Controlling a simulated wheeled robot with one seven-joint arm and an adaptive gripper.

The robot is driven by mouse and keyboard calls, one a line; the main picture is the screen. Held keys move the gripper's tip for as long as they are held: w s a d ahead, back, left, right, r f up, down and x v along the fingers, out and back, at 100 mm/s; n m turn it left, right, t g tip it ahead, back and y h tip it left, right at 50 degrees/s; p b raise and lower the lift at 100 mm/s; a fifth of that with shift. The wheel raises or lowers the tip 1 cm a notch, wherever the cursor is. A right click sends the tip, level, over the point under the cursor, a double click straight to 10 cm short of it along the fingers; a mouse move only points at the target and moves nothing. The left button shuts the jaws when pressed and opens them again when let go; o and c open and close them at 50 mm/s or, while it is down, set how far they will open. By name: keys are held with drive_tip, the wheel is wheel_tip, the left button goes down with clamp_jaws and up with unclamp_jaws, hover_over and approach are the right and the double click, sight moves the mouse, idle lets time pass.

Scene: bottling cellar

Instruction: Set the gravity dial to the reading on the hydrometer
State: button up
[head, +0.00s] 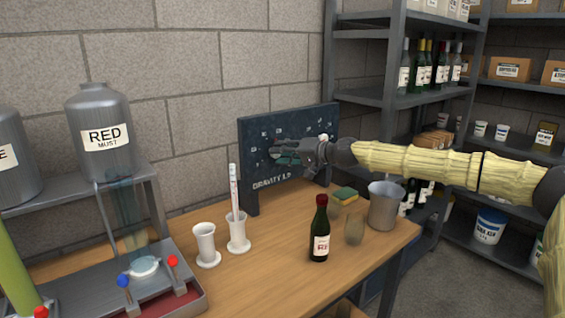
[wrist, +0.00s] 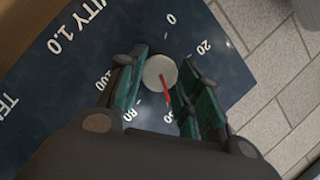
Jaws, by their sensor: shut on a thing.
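The gravity dial is on a dark blue board (head: 258,132) standing at the back of the bench. My gripper (head: 283,150) is at the board, its fingers on either side of the dial's pale round knob (wrist: 160,71) and shut on it. In the wrist view a red pointer (wrist: 166,92) runs from the knob down the picture, between the fingers.
A second white jar (head: 206,245), a wine bottle (head: 319,230), a glass (head: 354,228), a metal jug (head: 384,205) and a sponge (head: 345,195) stand on the wooden bench. A RED MUST tank (head: 103,110) is at left. Shelves (head: 400,20) stand behind at right.

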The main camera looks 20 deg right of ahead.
drive_tip(key=shift+w+r+b, duration=0.1)
drive_tip(key=shift+b, duration=0.25)
idle(0.3)
drive_tip(key=o, duration=0.8)
drive_tip(key=shift+c, duration=0.2)
drive_tip(key=o, duration=0.3)
drive_tip(key=shift+w+a, duration=0.25)
drive_tip(key=shift+a, duration=0.05)
drive_tip(key=v, duration=1.2)
drive_tip(key=shift+d, duration=0.4)
drive_tip(key=shift+s, duration=0.1)
